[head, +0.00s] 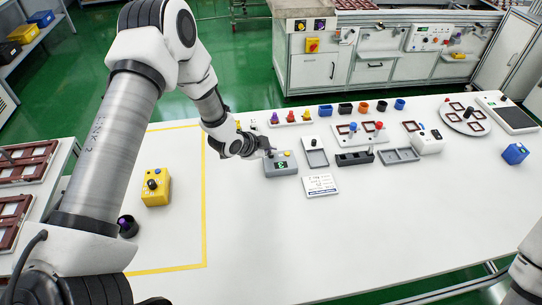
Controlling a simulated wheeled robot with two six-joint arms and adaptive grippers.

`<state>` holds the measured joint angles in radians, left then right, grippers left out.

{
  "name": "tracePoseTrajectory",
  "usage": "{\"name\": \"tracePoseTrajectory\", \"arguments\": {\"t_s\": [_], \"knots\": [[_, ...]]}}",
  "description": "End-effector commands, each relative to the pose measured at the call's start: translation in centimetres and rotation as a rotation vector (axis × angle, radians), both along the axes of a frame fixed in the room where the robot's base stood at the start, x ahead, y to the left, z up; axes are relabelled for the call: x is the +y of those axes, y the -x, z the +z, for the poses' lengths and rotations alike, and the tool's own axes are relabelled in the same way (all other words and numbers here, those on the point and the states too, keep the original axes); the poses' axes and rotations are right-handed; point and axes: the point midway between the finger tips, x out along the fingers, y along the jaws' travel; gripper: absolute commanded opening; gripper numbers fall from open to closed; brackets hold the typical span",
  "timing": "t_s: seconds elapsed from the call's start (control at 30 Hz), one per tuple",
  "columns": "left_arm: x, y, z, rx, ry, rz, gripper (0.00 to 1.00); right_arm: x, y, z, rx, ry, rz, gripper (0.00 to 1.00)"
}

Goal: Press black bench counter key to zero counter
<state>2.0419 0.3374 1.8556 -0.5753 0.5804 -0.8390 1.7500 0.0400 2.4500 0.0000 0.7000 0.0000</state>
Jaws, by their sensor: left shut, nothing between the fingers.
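The bench counter appears to be the small grey box (292,170) on the white table, with a dark display showing a green figure too small to read. A small yellow spot shows on its top. I cannot make out a black key on it; my gripper may hide it. My left gripper (269,152) is shut and empty, its tips at the back left edge of the grey box. I cannot tell if they touch it. My right gripper is out of view; only part of my right arm shows at the lower right.
A yellow box with a black knob (156,187) stands at the left. Small coloured bins (363,107) line the back. The front middle of the table is clear.

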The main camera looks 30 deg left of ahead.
Motion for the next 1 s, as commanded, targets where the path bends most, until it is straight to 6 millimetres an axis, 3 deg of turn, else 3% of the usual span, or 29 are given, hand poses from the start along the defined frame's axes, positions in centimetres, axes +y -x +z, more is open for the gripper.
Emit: {"name": "tracePoseTrajectory", "arguments": {"t_s": [1.0], "knots": [[-0.01, 0.01, -0.74, 0.000, 0.000, 0.000, 0.00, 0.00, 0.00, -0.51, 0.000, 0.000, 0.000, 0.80]]}}
